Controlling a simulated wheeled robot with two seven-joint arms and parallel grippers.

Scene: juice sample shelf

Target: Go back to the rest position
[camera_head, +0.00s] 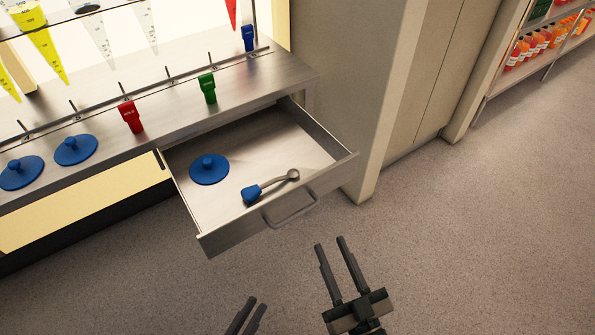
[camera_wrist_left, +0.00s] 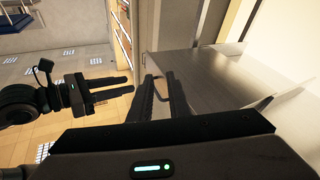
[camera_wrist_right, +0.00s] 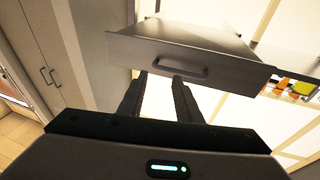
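My right gripper (camera_head: 329,242) is open and empty over the floor, in front of and apart from the open drawer. Its fingers also show in the right wrist view (camera_wrist_right: 160,75), with the drawer front beyond them. My left gripper (camera_head: 258,302) is at the bottom edge of the head view, partly cut off, further left and nearer. In the left wrist view (camera_wrist_left: 162,75) its fingers are apart with nothing between them. The right gripper also shows at the left of that view (camera_wrist_left: 110,88).
The drawer (camera_head: 325,148) is pulled out, with a blue lid (camera_head: 209,170) and a blue-ended spoon-like tool (camera_head: 268,187) inside. Its handle (camera_head: 290,206) faces the grippers. Blue lids (camera_head: 75,150) lie on the counter (camera_head: 175,117). A cabinet (camera_head: 375,85) stands right. The floor (camera_head: 460,230) is clear.

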